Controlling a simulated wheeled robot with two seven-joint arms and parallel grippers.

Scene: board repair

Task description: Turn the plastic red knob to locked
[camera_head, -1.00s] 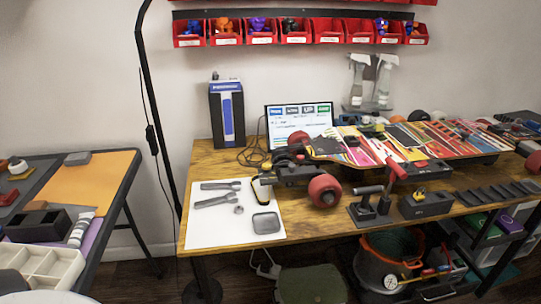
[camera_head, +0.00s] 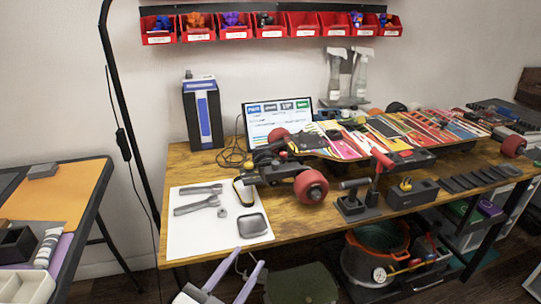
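A small red handle (camera_head: 382,158) tops a dark upright post on a black fixture (camera_head: 356,204) near the table's front edge, right of the skateboard's near red wheel. It is the clearest red knob-like part in view; I cannot tell whether it is the task's knob or read any locked mark. My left gripper (camera_head: 250,257) rises from the bottom edge, in front of the table and below the white mat. Its two pale purple fingers are spread apart with nothing between them. It is well left of the red handle and not touching it. My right gripper is not in view.
A skateboard (camera_head: 405,134) with red wheels lies across the wooden table (camera_head: 290,222). A white mat (camera_head: 190,238) holds wrenches and a grey dish. A black block (camera_head: 412,194) stands right of the fixture. A bucket (camera_head: 362,262) and a green bag (camera_head: 300,285) are below.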

